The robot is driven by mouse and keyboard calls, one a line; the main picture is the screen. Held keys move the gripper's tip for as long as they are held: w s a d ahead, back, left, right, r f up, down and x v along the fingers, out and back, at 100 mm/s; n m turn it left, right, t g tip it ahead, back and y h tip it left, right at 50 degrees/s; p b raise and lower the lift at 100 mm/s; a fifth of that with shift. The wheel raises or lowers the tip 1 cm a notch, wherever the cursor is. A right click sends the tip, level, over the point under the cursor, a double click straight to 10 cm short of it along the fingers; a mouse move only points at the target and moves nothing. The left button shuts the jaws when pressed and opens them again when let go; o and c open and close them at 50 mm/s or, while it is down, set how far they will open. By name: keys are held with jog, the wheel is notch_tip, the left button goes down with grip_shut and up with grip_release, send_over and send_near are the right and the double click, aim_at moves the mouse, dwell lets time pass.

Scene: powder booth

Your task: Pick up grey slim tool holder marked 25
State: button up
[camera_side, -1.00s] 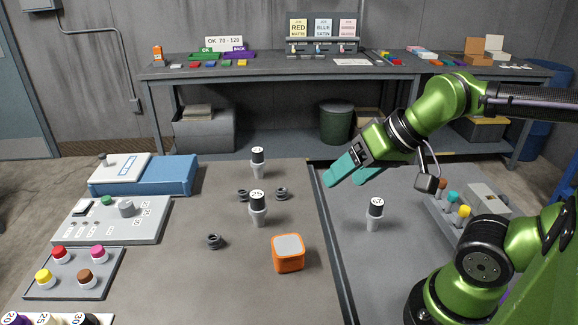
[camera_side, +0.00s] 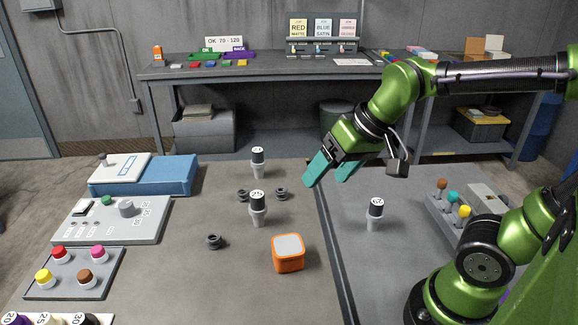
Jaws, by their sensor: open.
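The tool holder marked 25 (camera_side: 258,215) stands upright near the middle of the table. It has a dark top with a white marked face and a slim light grey body. My gripper (camera_side: 327,172) has teal fingers, spread apart and empty. It is above the table, to the right of and higher than the holder, tilted down to the left. A similar holder (camera_side: 258,168) stands behind, its mark too small to read surely. Another (camera_side: 375,219) stands on the right-hand surface past the dark divider.
An orange block (camera_side: 288,262) sits in front of the holder. Small dark rings (camera_side: 281,194) lie close around it, and another (camera_side: 214,241) lies front left. A grey control panel (camera_side: 112,226) and a plate with coloured knobs (camera_side: 72,279) are at left. A dark raised divider (camera_side: 330,255) runs along the table.

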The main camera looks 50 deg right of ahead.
aim_at(257, 194)
jog(key=w+a+n+g+h, duration=0.25)
jog(key=w+n+g, duration=0.25)
jog(key=w+n, duration=0.85)
jog(key=w+f+m, duration=0.1)
jog(key=f, duration=0.2)
jog(key=w+f+m, duration=0.1)
jog(key=f, duration=0.3)
jog(key=w+f+m, duration=0.1)
jog(key=f, duration=0.2)
jog(key=shift+w+a+f+y, duration=0.2)
jog(key=shift+w+y, duration=0.1)
jog(key=shift+y, duration=0.05)
jog(key=f, duration=0.5)
jog(key=shift+d, duration=0.3)
jog(key=c, duration=1.4)
grip_shut()
jog(key=shift+r, duration=0.15)
